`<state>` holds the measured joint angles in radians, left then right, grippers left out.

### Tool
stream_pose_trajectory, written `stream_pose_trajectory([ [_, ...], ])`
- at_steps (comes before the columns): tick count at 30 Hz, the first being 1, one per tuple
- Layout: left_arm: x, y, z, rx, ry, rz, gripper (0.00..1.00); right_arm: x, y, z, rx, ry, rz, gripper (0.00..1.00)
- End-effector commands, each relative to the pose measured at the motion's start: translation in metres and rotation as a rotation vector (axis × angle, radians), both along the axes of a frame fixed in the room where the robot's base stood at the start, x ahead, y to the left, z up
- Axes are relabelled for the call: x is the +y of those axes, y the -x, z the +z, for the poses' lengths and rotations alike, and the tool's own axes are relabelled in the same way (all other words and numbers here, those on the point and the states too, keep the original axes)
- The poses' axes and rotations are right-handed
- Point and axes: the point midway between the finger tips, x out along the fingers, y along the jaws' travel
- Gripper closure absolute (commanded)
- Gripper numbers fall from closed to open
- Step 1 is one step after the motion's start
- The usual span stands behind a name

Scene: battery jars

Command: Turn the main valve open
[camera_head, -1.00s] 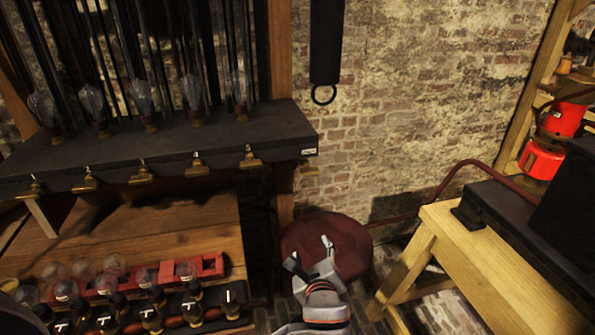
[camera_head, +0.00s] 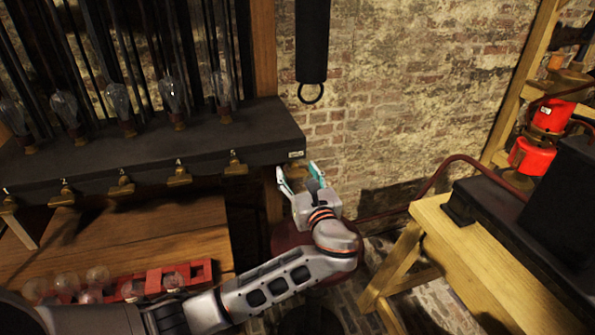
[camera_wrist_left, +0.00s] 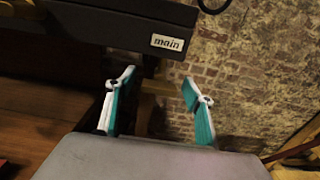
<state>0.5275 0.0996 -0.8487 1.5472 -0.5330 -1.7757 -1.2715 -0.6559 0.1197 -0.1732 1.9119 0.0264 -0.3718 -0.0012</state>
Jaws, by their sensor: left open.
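The "main" label (camera_head: 296,154) is on the right end of the dark shelf's front edge, and it reads clearly in the left wrist view (camera_wrist_left: 168,43). A dim brass-coloured part, seemingly the main valve (camera_wrist_left: 158,87), shows just below the label, between the fingers in the picture. In the head view my gripper largely hides that spot. My left gripper (camera_head: 298,171) is open just below the shelf's right end, its two teal-and-white fingers pointing up and away. In the left wrist view the gripper (camera_wrist_left: 158,80) has an empty gap. I cannot tell whether it touches the valve. My right gripper is not in view.
A red rack (camera_head: 165,279) with bulbs stands on the wooden bench (camera_head: 150,240). A black strap with a ring (camera_head: 311,92) hangs above. A wooden stand (camera_head: 455,245) is at the right.

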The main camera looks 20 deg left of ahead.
Motion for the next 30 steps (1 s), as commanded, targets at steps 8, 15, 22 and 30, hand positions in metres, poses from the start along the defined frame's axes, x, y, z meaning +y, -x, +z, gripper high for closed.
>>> stream_pose_trajectory([
  [8,0.0018,-0.0028,0.0,0.0,0.001,0.0,0.47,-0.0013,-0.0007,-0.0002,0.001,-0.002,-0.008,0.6],
  [15,0.0018,-0.0027,-0.0001,0.0,0.001,0.0,0.86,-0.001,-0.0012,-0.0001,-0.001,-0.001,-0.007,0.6],
  [22,0.0017,-0.0023,-0.0005,-0.007,0.014,0.0,0.86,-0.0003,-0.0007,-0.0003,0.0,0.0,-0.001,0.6],
  [30,0.0013,-0.0016,-0.0017,-0.072,0.115,-0.001,0.86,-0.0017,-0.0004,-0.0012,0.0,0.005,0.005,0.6],
])
